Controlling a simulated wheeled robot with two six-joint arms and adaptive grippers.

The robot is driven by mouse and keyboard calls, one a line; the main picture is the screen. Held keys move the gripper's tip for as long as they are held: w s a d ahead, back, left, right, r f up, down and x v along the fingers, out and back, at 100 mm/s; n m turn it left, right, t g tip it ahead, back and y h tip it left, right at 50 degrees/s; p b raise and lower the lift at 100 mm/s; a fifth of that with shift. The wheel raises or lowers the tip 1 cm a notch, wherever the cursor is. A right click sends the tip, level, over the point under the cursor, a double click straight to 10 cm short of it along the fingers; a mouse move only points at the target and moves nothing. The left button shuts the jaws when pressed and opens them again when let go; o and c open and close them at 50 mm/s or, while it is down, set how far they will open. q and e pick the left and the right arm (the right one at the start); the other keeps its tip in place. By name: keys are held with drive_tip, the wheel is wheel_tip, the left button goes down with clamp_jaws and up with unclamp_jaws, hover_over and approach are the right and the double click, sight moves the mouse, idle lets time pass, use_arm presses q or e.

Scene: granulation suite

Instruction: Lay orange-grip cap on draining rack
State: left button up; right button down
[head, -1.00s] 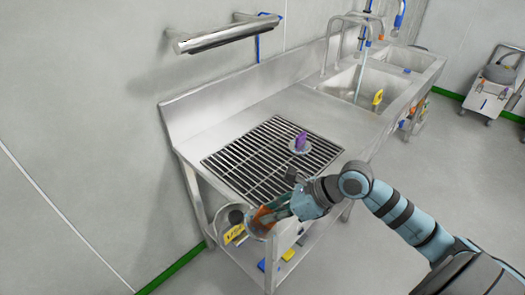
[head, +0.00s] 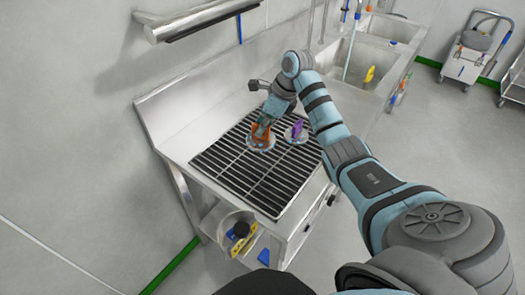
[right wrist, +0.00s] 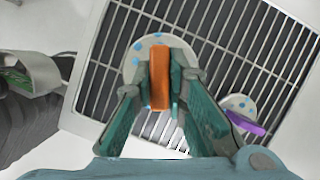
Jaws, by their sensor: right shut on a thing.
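The orange-grip cap (head: 260,143) is a pale disc with blue spots and an upright orange grip. It is at the draining rack (head: 262,187), on its far part; I cannot tell whether the disc touches the bars. My right gripper (head: 262,126) is shut on the orange grip from above. In the right wrist view the orange grip (right wrist: 160,79) is between the two fingers (right wrist: 163,95), with the disc over the dark bars. My left gripper is not in view.
A purple-grip cap (head: 297,132) lies on the rack close to the right of the orange one. The near part of the rack is bare. A sink (head: 365,65) is at the back right. A wall-mounted steel bar (head: 200,20) is above the counter.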

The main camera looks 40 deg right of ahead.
sight(270, 137)
drive_tip(key=f, duration=0.6)
drive_tip(key=f+b, duration=0.1)
drive_tip(key=f, duration=0.3)
drive_tip(key=shift+w, duration=0.3)
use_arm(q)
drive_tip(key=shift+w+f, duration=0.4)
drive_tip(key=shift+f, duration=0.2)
use_arm(e)
drive_tip(key=shift+s+r, duration=0.1)
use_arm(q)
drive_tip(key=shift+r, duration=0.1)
use_arm(e)
drive_tip(key=c, duration=1.6)
unclamp_jaws()
drive_tip(key=p+v, duration=0.1)
drive_tip(key=v, duration=1.1)
drive_tip(key=shift+p, duration=0.3)
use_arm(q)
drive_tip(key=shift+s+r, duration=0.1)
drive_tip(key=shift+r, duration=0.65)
